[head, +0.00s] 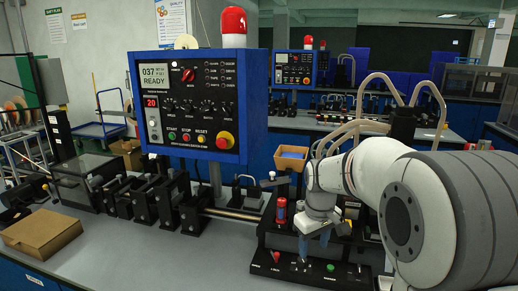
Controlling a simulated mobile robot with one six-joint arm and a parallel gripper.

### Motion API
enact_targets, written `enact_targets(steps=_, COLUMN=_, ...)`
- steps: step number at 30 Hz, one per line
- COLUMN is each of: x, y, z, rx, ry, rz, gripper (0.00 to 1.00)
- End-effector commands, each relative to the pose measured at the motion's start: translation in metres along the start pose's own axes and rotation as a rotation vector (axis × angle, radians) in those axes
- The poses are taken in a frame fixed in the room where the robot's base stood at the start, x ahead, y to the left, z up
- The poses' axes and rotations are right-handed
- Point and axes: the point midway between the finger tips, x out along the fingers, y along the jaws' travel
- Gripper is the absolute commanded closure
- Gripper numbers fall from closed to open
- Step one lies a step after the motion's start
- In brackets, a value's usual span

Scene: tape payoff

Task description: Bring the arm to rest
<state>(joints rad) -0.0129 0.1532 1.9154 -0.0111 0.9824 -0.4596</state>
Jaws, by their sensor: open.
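My arm comes in from the right in the head view, white with a large grey joint close to the camera. My gripper (314,243) points down over the black fixture base at the middle right of the bench. Its two bluish fingers are apart, and I see nothing held between them. The black fixture base (258,262) has small red and green buttons on its front. A red cylinder (281,208) stands on it just left of my gripper. What lies right behind my gripper and arm is hidden.
A blue control panel (190,105) reading READY, with a red beacon (233,22), stands behind the bench. A row of black machine blocks (130,200) runs along it. A brown cardboard box (42,231) lies at the front left. The grey bench front (150,255) is clear.

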Motion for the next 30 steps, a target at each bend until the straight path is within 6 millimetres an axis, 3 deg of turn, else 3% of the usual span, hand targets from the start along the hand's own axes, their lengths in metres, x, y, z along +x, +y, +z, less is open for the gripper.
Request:
enact_targets(steps=6, x=-0.033, y=-0.036, z=0.075, rx=0.178, ry=0.059, rz=0.022, gripper=0.5)
enact_targets(steps=15, x=-0.037, y=-0.081, z=0.165, rx=0.4, ry=0.132, rz=0.033, gripper=0.5)
enact_targets(steps=21, x=-0.031, y=-0.093, z=0.192, rx=0.47, ry=0.155, rz=0.033, gripper=0.5)
enact_targets(steps=30, x=-0.029, y=-0.095, z=0.195, rx=0.478, ry=0.156, rz=0.033, gripper=0.5)
